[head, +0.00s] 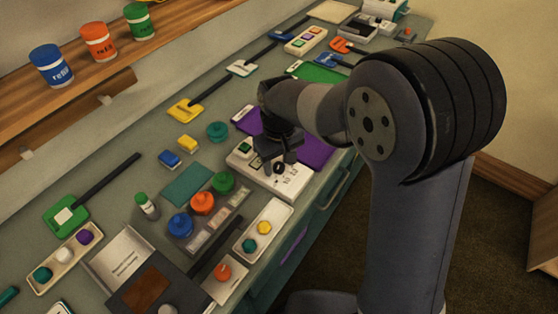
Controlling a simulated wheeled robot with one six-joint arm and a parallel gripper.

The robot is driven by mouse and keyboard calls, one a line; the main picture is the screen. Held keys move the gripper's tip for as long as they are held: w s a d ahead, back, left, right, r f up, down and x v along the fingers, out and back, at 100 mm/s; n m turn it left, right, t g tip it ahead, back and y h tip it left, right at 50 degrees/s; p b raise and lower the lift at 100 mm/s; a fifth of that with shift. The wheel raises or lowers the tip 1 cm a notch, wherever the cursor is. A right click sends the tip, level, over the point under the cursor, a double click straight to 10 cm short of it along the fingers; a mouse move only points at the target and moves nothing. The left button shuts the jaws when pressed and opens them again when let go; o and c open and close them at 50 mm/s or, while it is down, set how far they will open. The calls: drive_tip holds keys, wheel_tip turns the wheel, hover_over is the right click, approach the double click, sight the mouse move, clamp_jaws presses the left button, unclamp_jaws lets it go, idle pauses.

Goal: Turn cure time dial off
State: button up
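A white box (291,187) with dark round knobs and small printed marks stands near the front edge of the counter. One dark knob (279,168) shows just below my gripper (280,157); another dark knob (244,147) sits at the box's left end. The print is too small to read, so I cannot tell which knob is the cure time dial or where it points. My gripper points down over the box and hides part of its top. Its fingers are small and dark, and I cannot tell whether they touch the knob or how far apart they are.
A purple mat (316,150) lies behind the box. Orange (203,203), blue (180,225) and green (223,181) round pots stand to its left. A white tray (278,212) holds small pieces in front of them. An orange knob (222,272) sits on a white plate.

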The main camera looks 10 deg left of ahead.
sight(279, 165)
drive_tip(key=shift+r, duration=0.1)
wheel_tip(279, 165, up, 11)
drive_tip(key=shift+f, duration=0.2)
idle(0.4)
wheel_tip(279, 165, down, 11)
drive_tip(key=shift+r, duration=0.1)
idle(0.5)
drive_tip(key=shift+n, duration=0.3)
